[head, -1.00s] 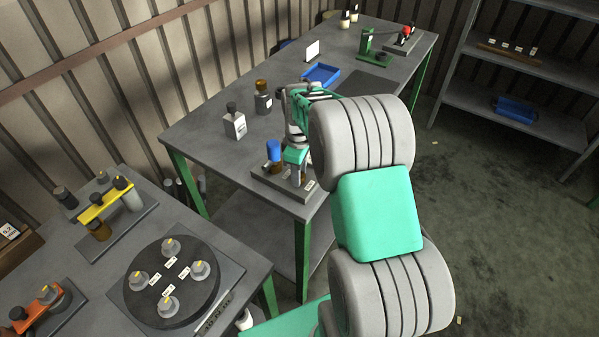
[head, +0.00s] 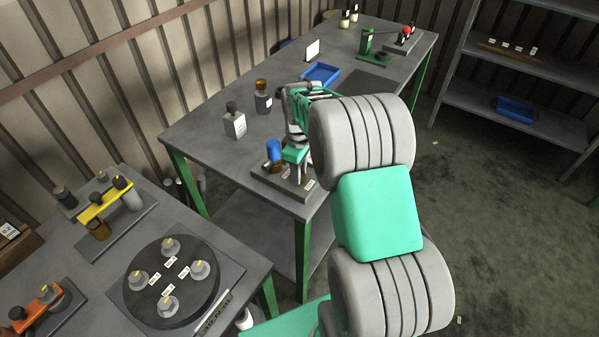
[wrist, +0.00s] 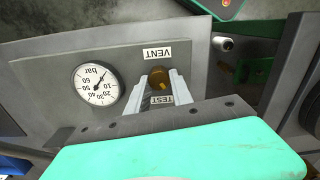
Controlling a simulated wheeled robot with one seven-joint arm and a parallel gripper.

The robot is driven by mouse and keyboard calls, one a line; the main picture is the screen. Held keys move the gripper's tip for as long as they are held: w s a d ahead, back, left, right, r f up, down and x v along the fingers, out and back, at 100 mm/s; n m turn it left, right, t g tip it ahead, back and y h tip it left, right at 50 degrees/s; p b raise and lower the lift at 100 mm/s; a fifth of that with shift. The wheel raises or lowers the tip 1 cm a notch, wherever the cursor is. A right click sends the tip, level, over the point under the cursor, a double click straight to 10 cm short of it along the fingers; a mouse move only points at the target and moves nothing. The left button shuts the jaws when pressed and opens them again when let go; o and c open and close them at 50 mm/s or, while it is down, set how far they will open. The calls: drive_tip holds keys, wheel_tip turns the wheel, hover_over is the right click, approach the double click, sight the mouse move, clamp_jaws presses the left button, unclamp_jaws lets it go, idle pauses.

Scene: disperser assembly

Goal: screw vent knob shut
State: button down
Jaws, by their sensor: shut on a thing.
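The vent knob (wrist: 159,76) is a small brown-orange knob under a white VENT label (wrist: 157,54) in the wrist view. My gripper (wrist: 163,88) has its two pale fingers shut on the knob, one on each side. A TEST label (wrist: 161,100) shows partly between the fingers. In the head view my gripper (head: 293,172) points down over a grey fixture (head: 266,180) at the near corner of the far bench; my arm hides the knob there.
A pressure gauge (wrist: 101,85) sits beside the knob on the same panel. A blue-topped part (head: 273,151) stands on the fixture close to my gripper. Bottles (head: 234,122) and a blue tray (head: 321,75) stand further back on the bench. A round turntable (head: 148,305) is on the nearer bench.

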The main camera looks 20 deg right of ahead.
drive_tip(key=m+b, duration=0.1)
drive_tip(key=m, duration=0.5)
drive_tip(key=shift+w+d, duration=0.15)
drive_tip(key=m+b, duration=0.1)
drive_tip(key=m, duration=0.5)
drive_tip(key=shift+d+r, duration=0.1)
idle(0.5)
drive_tip(key=c, duration=1.1)
unclamp_jaws()
wheel_tip(320, 180, up, 8)
drive_tip(key=shift+f+b, duration=0.15)
drive_tip(key=shift+b, duration=0.25)
